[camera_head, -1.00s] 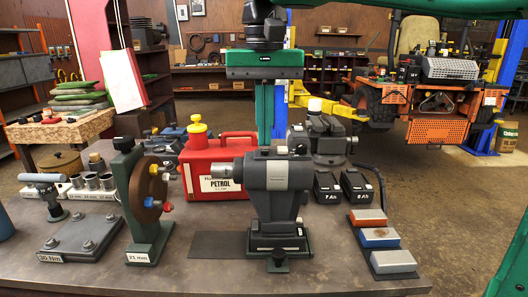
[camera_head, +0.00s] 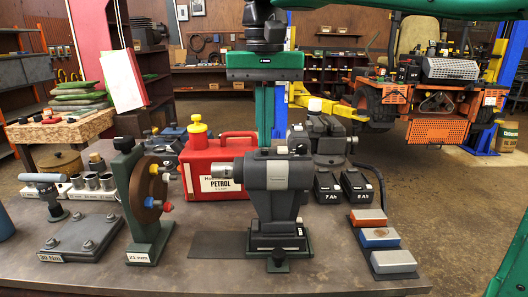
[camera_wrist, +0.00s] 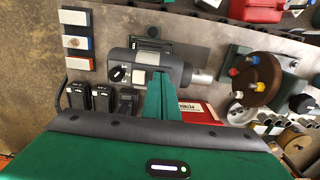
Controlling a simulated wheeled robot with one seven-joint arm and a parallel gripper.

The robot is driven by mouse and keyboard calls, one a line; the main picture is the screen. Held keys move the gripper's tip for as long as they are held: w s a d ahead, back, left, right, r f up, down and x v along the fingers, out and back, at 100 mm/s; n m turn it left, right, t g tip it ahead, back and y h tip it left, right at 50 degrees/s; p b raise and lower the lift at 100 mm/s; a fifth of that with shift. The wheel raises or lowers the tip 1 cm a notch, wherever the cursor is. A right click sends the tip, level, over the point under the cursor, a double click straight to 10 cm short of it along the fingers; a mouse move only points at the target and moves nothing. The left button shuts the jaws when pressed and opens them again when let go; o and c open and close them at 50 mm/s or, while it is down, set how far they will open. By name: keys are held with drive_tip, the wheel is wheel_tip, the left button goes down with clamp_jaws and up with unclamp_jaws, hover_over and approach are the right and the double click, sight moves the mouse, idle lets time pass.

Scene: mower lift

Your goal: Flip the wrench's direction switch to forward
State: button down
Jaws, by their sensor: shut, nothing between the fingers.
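The grey and black wrench (camera_head: 277,190) stands upright on the table on its base, its metal nose pointing left. In the wrist view, the wrench (camera_wrist: 172,66) shows from above, with a black oval part (camera_wrist: 114,74) and a pale square (camera_wrist: 140,77) on its body. I cannot tell for sure which part is the direction switch, or its setting. My green gripper (camera_head: 265,142) is shut and empty, fingers pointing down at the wrench's top, their tips partly hidden behind it. In the wrist view the fingertips (camera_wrist: 158,80) overlap the wrench's body; contact is unclear.
A red petrol can (camera_head: 222,160) stands behind left of the wrench. Left are a wheel stand (camera_head: 145,205) with coloured knobs, a bolted plate (camera_head: 82,236) and sockets. Batteries (camera_head: 327,185) and coloured blocks (camera_head: 380,237) are on the right. The table's front strip is clear.

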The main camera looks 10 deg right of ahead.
drive_tip(key=shift+f, duration=0.5)
idle(0.3)
wheel_tip(320, 180, up, 7)
idle(1.0)
